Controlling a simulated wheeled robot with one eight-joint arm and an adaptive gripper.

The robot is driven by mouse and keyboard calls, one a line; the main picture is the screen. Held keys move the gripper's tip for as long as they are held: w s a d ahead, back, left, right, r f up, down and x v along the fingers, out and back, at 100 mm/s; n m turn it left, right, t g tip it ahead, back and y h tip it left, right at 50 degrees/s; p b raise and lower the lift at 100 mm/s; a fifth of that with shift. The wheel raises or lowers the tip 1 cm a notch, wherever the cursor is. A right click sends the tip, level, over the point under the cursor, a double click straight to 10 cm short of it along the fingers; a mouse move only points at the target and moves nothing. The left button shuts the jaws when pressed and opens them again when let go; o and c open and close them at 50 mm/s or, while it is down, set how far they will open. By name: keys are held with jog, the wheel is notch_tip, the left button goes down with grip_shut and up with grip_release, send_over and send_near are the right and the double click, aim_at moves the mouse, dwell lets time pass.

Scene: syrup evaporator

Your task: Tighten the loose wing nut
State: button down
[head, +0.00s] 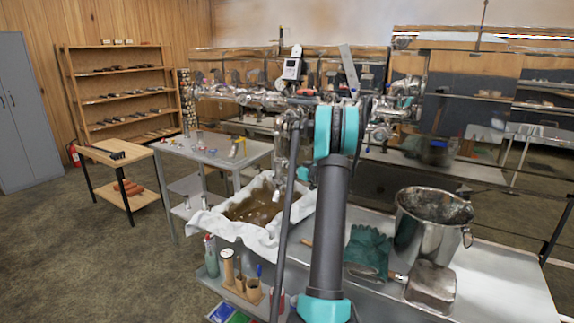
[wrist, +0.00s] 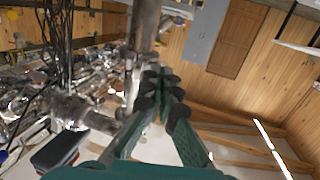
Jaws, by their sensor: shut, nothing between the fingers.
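My gripper (wrist: 160,84) shows in the wrist view with its green fingers drawn together at dark pads and nothing between them. A shiny metal pipe (wrist: 145,25) stands just beyond the fingertips; I cannot tell whether they touch it. Crowded metal fittings (wrist: 68,108) lie to the left of the fingers. In the head view, a run of metal pipework (head: 250,98) with clamps and valves crosses behind my arm. My arm hides part of it, and I cannot make out my gripper there. I cannot pick out the wing nut in either view.
A cloth-lined tub of brown liquid (head: 255,207) sits below the pipework. A steel bucket (head: 415,235), green gloves (head: 368,247) and a metal block-like container (head: 431,283) stand on the right counter. A small table (head: 205,150) stands at the left. The floor (head: 100,250) at left is clear.

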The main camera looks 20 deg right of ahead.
jog(key=shift+w+a+f+t+y, duration=0.1)
jog(key=shift+w+f+t+y, duration=0.15)
jog(key=shift+f+t, duration=0.45)
jog(key=shift+w+a+f+t+y, duration=0.15)
jog(key=shift+f+t+y, duration=0.2)
jog(key=shift+f+t, duration=0.35)
jog(key=shift+w+f, duration=0.2)
jog(key=shift+f, duration=0.1)
dwell(2.2)
jog(key=shift+s, duration=0.1)
dwell(0.4)
